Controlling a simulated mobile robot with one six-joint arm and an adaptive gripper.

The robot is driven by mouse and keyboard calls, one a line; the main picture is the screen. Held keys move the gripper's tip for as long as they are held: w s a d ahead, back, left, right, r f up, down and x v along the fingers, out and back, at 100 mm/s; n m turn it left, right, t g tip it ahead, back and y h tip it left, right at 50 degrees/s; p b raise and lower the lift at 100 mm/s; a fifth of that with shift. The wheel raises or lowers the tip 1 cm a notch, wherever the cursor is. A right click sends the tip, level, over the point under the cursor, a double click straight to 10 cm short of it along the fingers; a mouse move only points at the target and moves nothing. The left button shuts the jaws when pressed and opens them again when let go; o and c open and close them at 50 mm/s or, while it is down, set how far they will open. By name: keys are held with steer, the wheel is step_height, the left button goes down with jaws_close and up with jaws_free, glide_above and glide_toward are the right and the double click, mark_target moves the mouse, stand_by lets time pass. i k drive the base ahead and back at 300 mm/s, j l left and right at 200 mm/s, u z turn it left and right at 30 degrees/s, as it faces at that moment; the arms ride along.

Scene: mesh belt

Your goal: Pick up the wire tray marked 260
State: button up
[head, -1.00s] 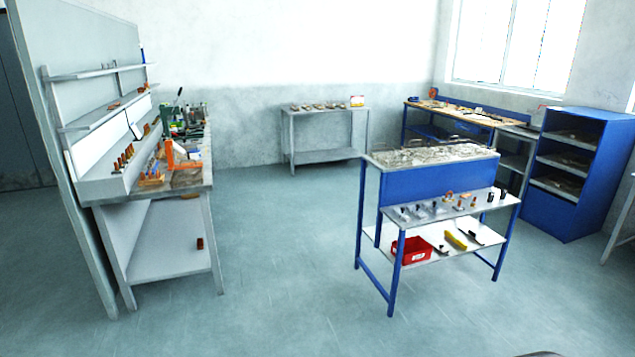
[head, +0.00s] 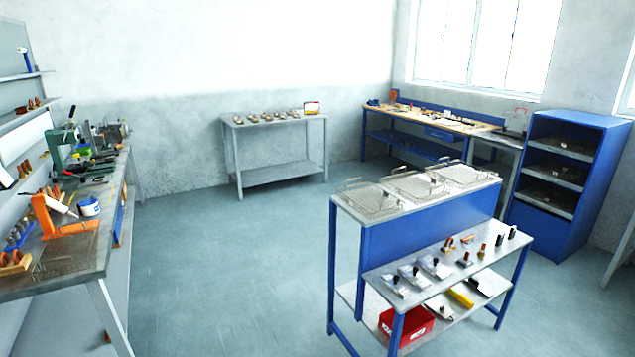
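Several wire trays lie in a row on the top of the blue-framed bench (head: 345,214) at the right of centre. A near-left wire tray (head: 369,200), a middle wire tray (head: 414,184) and a far-right wire tray (head: 463,173) show in the head view. No marking such as 260 can be read on any of them at this distance. My gripper is not in view.
Below the trays, a shelf holds small tools, and a red bin (head: 407,327) sits on the lower shelf. A cluttered workbench (head: 50,285) stands at left, a grey table (head: 275,122) at back, a blue cabinet (head: 545,217) at right. The floor (head: 230,270) between is clear.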

mark_target(398, 189)
steer(key=i+u, duration=0.3)
steer(key=i, duration=1.65)
steer(key=i+l+z, duration=0.15)
steer(key=z, duration=0.3)
steer(key=i+z, duration=0.6)
steer(key=z, duration=0.25)
steer(key=i+z, duration=0.3)
steer(key=z, duration=0.15)
steer(key=i+j+z, duration=0.2)
steer(key=z, duration=0.2)
